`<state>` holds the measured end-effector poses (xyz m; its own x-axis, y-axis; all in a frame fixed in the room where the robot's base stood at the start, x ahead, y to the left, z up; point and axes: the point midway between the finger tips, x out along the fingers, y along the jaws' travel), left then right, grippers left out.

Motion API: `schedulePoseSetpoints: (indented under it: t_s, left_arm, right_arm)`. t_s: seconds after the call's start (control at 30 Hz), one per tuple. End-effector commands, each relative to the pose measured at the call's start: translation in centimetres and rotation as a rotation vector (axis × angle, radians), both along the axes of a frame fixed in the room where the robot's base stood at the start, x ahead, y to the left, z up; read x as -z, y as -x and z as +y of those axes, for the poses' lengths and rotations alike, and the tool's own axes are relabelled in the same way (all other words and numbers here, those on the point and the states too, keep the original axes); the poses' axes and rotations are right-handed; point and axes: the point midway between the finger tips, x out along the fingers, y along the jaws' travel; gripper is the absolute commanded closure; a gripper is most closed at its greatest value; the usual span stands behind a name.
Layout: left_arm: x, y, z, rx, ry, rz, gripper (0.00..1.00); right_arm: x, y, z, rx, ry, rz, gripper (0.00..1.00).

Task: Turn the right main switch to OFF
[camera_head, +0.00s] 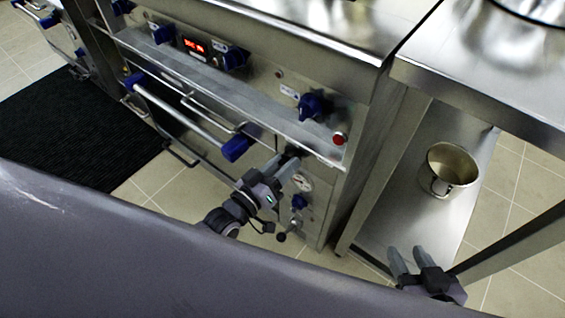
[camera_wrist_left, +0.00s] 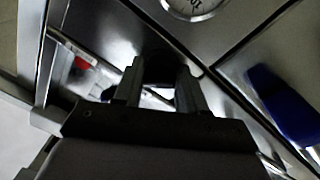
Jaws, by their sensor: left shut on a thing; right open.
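My left gripper (camera_head: 283,163) is at the stove's front, just below the steel ledge. In the left wrist view its fingers (camera_wrist_left: 160,75) are shut on a small dark part (camera_wrist_left: 160,70), which they mostly hide. I take this part for the right main switch, but its marking and position cannot be read. A blue knob (camera_head: 311,105) with a white label and a red button (camera_head: 339,139) sit on the panel above the ledge. My right gripper (camera_head: 409,257) is open and empty at the lower right, away from the stove.
A round gauge (camera_head: 302,182) and another blue knob (camera_head: 299,201) are close beside my left gripper. The oven handle (camera_head: 180,112) is to its left. A steel pot (camera_head: 450,168) stands on the low shelf (camera_head: 400,210) at right. A black mat (camera_head: 80,135) lies on the floor.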

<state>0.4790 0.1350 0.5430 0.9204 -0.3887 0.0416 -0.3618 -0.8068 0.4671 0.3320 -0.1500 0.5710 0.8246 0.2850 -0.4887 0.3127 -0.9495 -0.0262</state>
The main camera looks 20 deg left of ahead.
Motion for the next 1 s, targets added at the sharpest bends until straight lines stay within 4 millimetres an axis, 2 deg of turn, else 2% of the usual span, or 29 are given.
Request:
schedulePoseSetpoints:
  t_s: [0.6, 1.0]
  left_arm:
    - [0.12, 0.01, 0.11, -0.005, 0.54, 0.197, 0.9]
    - [0.06, 0.06, 0.03, -0.006, 0.776, 0.283, 0.9]
  right_arm:
    - [0.23, 0.03, 0.11, -0.003, 0.0, -0.003, 0.57]
    - [0.04, 0.0, 0.49, -0.011, -0.004, -0.012, 0.57]
